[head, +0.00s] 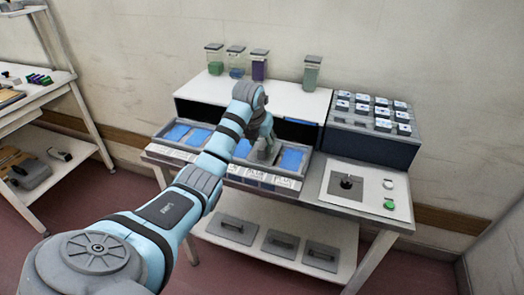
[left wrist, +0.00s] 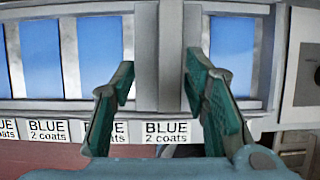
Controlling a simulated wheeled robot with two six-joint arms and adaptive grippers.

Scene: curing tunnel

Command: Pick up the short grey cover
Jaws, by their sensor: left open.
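Several grey plates with dark handles lie on the lower shelf: a wider plate (head: 225,232) at left, then two shorter grey covers, one in the middle (head: 285,252) and one at right (head: 330,265). I cannot tell which one the task names. My right gripper is out of view.
Labels reading "BLUE 2 coats" (left wrist: 167,132) run along the tray front. Several jars (head: 311,72) stand on the white top. A dark box with white-topped pieces (head: 365,140) and a control panel (head: 372,196) are at right. A side table (head: 25,110) is at left.

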